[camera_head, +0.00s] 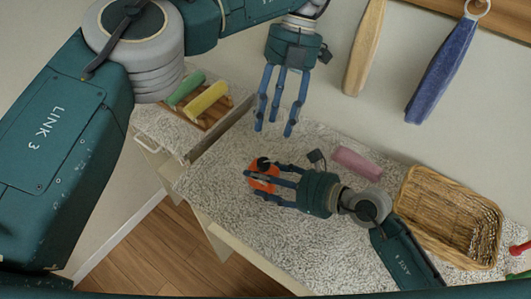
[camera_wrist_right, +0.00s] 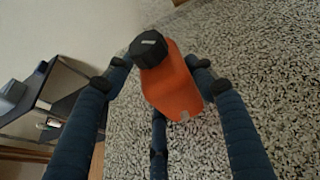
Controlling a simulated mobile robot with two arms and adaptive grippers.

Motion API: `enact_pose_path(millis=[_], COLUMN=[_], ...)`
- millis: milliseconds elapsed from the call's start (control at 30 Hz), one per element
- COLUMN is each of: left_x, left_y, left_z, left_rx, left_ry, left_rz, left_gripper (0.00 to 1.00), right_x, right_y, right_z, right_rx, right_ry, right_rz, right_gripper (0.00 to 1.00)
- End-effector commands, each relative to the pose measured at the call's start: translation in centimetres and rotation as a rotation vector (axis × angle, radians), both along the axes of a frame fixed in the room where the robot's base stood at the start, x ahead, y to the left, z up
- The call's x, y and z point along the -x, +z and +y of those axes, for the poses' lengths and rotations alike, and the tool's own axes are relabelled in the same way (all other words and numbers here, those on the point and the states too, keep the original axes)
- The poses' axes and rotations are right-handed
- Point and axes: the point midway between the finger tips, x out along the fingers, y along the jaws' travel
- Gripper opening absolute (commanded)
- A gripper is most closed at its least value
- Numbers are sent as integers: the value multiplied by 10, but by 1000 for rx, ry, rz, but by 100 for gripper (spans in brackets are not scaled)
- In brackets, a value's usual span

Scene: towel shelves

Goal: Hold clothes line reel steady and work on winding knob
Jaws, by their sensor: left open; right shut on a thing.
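The clothes line reel (camera_head: 264,179) is an orange body with a black winding knob (camera_head: 263,163) on top. It is on or just above the speckled counter in the head view. My right gripper (camera_head: 252,184) is shut on the reel, its blue fingers around the orange body. In the right wrist view the reel (camera_wrist_right: 175,92) sits between the fingers, with the black knob (camera_wrist_right: 148,49) standing free at its upper end. My left gripper (camera_head: 279,126) is open and empty, pointing down above the counter, above the reel in the picture and apart from it.
A pink rolled towel (camera_head: 357,162) and a wicker basket (camera_head: 414,183) lie right of the reel. Green (camera_head: 186,90) and yellow (camera_head: 206,102) rolls lie on a wooden rack at the left. A blue towel (camera_head: 440,70) hangs on the wall. The counter's front edge is close to the reel.

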Motion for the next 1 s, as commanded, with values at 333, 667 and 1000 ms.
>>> enact_pose_path(millis=[333, 667, 1000], left_x=[23, 32, 32], left_y=[-61, -90, -91], left_z=[14, 20, 20], left_rx=[2, 3, 3], left_ry=[-1, 0, 1], left_rz=[4, 1, 1], left_gripper=[45, 45, 33], right_x=[0, 0, 0], right_y=[0, 0, 0], right_z=[0, 0, 0], right_rx=[-1, -1, -1], right_ry=[0, 0, 0], right_rz=[-1, -1, -1], right_gripper=[25, 25, 25])
